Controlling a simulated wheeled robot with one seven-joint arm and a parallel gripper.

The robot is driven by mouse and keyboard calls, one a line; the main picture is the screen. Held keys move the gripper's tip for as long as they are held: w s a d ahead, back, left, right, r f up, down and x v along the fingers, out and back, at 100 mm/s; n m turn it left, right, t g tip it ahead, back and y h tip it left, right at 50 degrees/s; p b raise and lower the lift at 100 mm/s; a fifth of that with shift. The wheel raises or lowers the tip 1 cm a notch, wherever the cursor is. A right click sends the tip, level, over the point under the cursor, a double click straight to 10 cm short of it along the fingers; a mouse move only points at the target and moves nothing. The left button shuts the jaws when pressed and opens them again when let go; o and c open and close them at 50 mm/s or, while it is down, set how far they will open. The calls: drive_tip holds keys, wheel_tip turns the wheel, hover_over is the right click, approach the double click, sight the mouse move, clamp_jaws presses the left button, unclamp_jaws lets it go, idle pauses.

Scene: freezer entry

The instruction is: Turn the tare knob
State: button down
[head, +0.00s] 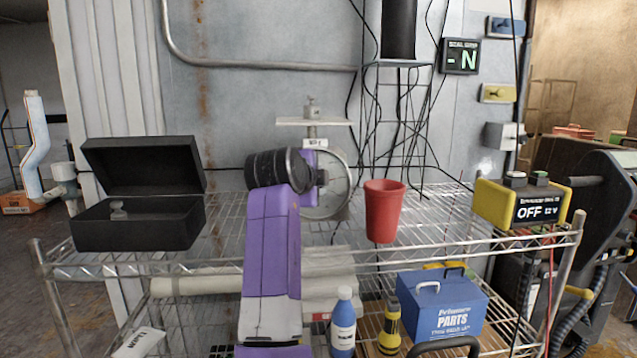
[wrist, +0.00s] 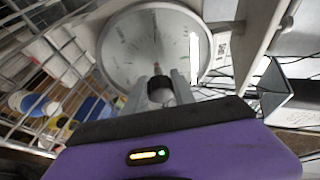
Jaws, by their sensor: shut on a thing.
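A scale with a round dial (head: 338,198) and a flat top pan (head: 312,122) stands on the wire shelf behind my arm. In the wrist view the dial (wrist: 140,42) faces the camera, with a red pointer near its centre. My gripper (wrist: 160,84) is in front of the lower part of the dial. Its two grey fingers are shut on a short dark cylinder, the tare knob (wrist: 160,96). In the head view my gripper (head: 320,178) is at the dial's face, and my arm hides the knob and the dial's left part.
A red cup (head: 384,212) stands just right of the scale. An open black box (head: 138,225) is at the left, and a yellow unit reading OFF (head: 490,204) is at the right.

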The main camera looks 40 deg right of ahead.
drive_tip(key=c, duration=1.1)
unclamp_jaws()
drive_tip(key=shift+o, duration=0.2)
drive_tip(key=shift+s+a+r, duration=0.2)
drive_tip(key=shift+a, duration=0.2)
drive_tip(key=v, duration=0.6)
drive_tip(key=shift+s+a+p, duration=0.25)
drive_tip(key=shift+p, duration=0.05)
drive_tip(key=shift+r, duration=0.1)
